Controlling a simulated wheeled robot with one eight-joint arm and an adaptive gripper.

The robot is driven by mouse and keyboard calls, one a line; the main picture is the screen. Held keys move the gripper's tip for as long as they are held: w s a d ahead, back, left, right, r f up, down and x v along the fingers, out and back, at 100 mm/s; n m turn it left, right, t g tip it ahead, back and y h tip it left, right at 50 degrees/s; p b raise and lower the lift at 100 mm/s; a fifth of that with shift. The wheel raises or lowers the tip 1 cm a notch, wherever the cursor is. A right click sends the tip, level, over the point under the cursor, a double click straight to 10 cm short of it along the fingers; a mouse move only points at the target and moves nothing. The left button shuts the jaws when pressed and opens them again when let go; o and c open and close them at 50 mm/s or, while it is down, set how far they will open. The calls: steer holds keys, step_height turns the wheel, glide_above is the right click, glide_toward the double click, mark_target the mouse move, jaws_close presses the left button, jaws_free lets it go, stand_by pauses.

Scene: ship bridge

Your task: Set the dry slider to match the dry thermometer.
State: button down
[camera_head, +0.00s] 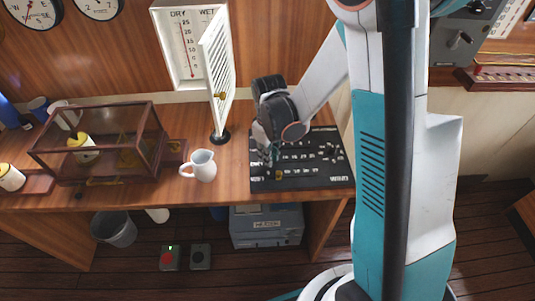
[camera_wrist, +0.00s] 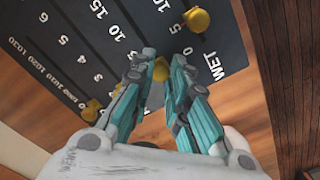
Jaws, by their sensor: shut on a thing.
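The black slider panel (camera_head: 310,180) lies on the wooden desk; its white scales also show in the wrist view (camera_wrist: 80,52). My gripper (camera_wrist: 158,66) is shut on a yellow slider knob (camera_wrist: 160,72) at the panel's lower part. Its label is hidden by my fingers, so I take it as the dry slider. Another yellow knob (camera_wrist: 196,20) sits on the neighbouring track, by the word WET. In the head view my gripper (camera_head: 268,157) is over the panel's left part. The dry thermometer (camera_head: 184,45) is in the white wall case; its exact reading is too small to tell.
The case's louvred door (camera_head: 217,65) stands open toward the desk and hides the wet side. A white jug (camera_head: 200,166) stands left of the panel. A glass case (camera_head: 98,143) is farther left. More yellow knobs (camera_wrist: 91,110) sit on the panel.

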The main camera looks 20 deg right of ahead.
steer(key=s+d, duration=0.1)
steer(key=d, duration=0.4)
steer(key=s+d+b, duration=0.1)
steer(key=d, duration=0.3)
steer(key=s+d+b, duration=0.1)
steer(key=d, duration=0.4)
steer(key=shift+s+d, duration=0.3)
steer(key=c, duration=1.5)
jaws_free()
steer(key=shift+d, duration=0.2)
steer(key=shift+a, duration=0.1)
steer(key=shift+r, duration=0.6)
step_height(320, 180, up, 11)
steer(key=shift+f, duration=0.1)
